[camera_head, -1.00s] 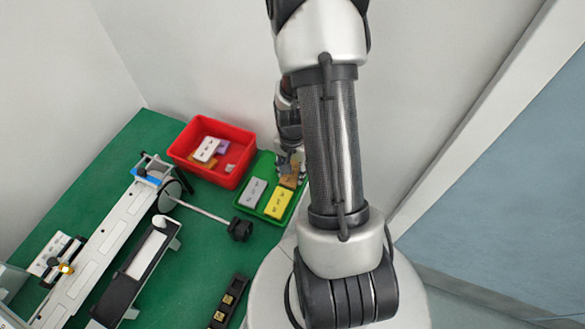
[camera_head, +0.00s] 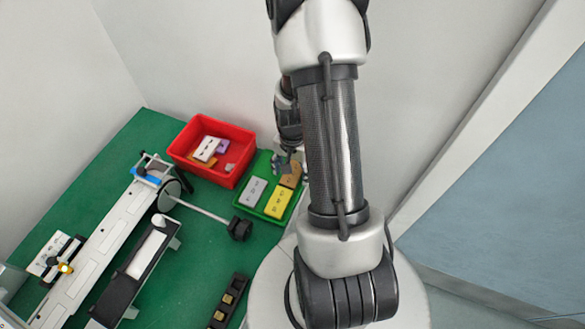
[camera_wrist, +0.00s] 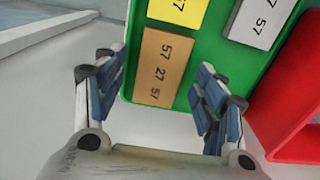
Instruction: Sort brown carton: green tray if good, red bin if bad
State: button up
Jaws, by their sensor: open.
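The brown carton (camera_wrist: 160,68) lies flat in the green tray (camera_wrist: 216,60), printed "57 27 57" in the wrist view. In the head view the brown carton (camera_head: 291,177) is at the tray's back right, partly hidden by my arm. My gripper (camera_wrist: 158,84) is open, its fingers on either side of the carton in the wrist view and apart from it. In the head view my gripper (camera_head: 287,160) is just above the back of the green tray (camera_head: 266,203). The red bin (camera_head: 243,146) stands left of the tray.
A yellow carton (camera_head: 278,203) and a grey-white carton (camera_head: 252,191) also lie in the green tray. The red bin holds several cartons, including a white one (camera_head: 206,149). A conveyor-like machine (camera_head: 105,240) and a dark rack (camera_head: 228,300) stand on the green table.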

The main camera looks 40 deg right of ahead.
notch_tip(320, 180, up, 12)
dwell(0.6)
jog(key=shift+r, duration=0.1)
jog(key=s+a+r+n+t, duration=0.2)
jog(key=s+a+r+n, duration=0.2)
jog(key=a+r, duration=0.5)
jog(key=s+a+r+n+t, duration=0.2)
jog(key=s+a+r+n, duration=0.3)
jog(key=a+r+n, duration=0.4)
jog(key=shift+a+r+n+t, duration=0.3)
jog(key=shift+a+r, duration=0.4)
jog(key=shift+a, duration=0.4)
jog(key=shift+s, duration=0.1)
jog(key=shift+c, duration=0.5)
